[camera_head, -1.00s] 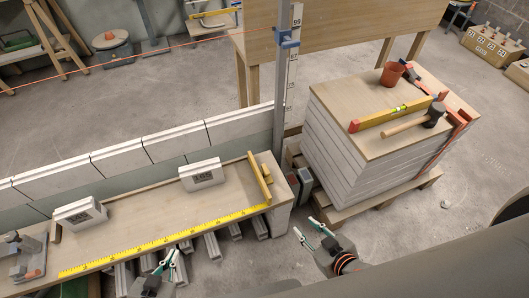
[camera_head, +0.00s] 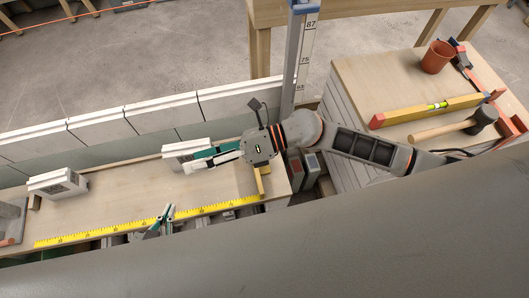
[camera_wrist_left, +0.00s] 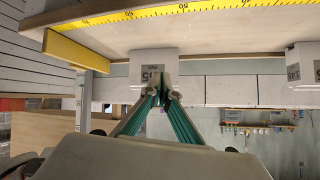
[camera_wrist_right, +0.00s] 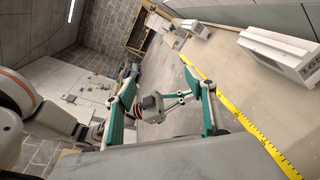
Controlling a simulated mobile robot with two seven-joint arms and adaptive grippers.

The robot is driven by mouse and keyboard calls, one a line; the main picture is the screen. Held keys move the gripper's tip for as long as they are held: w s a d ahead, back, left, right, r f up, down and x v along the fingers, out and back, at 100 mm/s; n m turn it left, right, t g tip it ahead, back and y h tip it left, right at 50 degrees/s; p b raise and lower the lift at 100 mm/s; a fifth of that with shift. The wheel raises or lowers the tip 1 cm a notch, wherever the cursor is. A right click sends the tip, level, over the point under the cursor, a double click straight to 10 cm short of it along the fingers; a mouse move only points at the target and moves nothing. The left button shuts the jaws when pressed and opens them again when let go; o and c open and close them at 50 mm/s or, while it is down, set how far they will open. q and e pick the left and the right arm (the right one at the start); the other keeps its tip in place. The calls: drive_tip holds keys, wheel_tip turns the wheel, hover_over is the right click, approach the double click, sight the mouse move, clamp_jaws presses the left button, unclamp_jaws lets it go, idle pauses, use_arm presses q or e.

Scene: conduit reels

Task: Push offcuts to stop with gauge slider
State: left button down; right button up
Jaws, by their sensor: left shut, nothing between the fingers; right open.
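Two pale block offcuts lie on the bench, one at the left (camera_head: 57,184) and one near the middle (camera_head: 180,149). The yellow bar at the bench's right end, seemingly the gauge slider (camera_head: 261,187), is partly hidden by my right gripper; the left wrist view shows it too (camera_wrist_left: 75,50). My right gripper (camera_head: 190,162) is open above the bench at the middle offcut's near side; contact cannot be told. My left gripper (camera_head: 166,215) is shut and empty at the bench's front edge.
A yellow measuring tape (camera_head: 150,223) runs along the bench's front. A block wall (camera_head: 120,125) stands behind it, and a graduated post (camera_head: 297,65) at its right end. A board-topped stack (camera_head: 385,85) at the right carries a level, mallet and pot.

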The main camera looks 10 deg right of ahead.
drive_tip(key=w+d+f+n+h+b, duration=0.1)
drive_tip(key=w+d+f+n+h, duration=0.45)
drive_tip(key=d+f, duration=0.35)
drive_tip(key=w+d+f+n+h+b, duration=0.2)
drive_tip(key=w+d+f+n+h, duration=0.3)
drive_tip(key=d+f, duration=0.45)
drive_tip(key=shift+m+h, duration=0.25)
drive_tip(key=shift+h, duration=0.3)
drive_tip(key=f, duration=0.1)
drive_tip(key=s+f, duration=0.1)
drive_tip(key=f+b, duration=0.1)
drive_tip(key=shift+s+a+f, duration=0.2)
drive_tip(key=shift+s+f, duration=0.1)
drive_tip(key=shift+f, duration=0.1)
drive_tip(key=shift+w+a+f, duration=0.1)
drive_tip(key=shift+a+f, duration=0.15)
drive_tip(key=shift+f, duration=0.25)
use_arm(q)
wheel_tip(320, 180, down, 2)
drive_tip(key=shift+s+d+f, duration=0.15)
drive_tip(key=shift+f, duration=0.05)
use_arm(e)
drive_tip(key=c, duration=1.6)
clamp_jaws()
